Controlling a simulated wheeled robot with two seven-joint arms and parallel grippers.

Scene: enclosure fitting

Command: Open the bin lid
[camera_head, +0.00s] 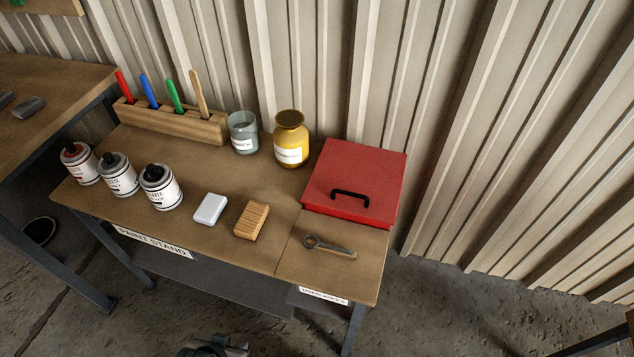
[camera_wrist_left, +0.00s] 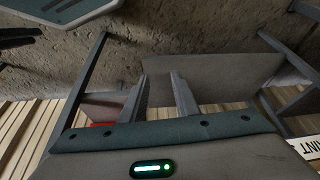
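The red bin (camera_head: 353,180) sits at the right back of the paint stand. Its flat red lid lies closed on top, with a black handle (camera_head: 350,194) near the front edge. My left gripper (camera_head: 222,348) shows only in part at the bottom edge of the head view, below the stand and well away from the bin. In the left wrist view its two fingers (camera_wrist_left: 159,76) are apart with nothing between them. My right gripper is not in view.
A wrench (camera_head: 328,246) lies in front of the bin. A yellow jar (camera_head: 291,142), a glass (camera_head: 243,133), a marker rack (camera_head: 170,121), several paint cans (camera_head: 118,177), a white block (camera_head: 210,209) and a ridged wooden block (camera_head: 251,220) stand to its left. A corrugated wall (camera_head: 450,120) rises behind.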

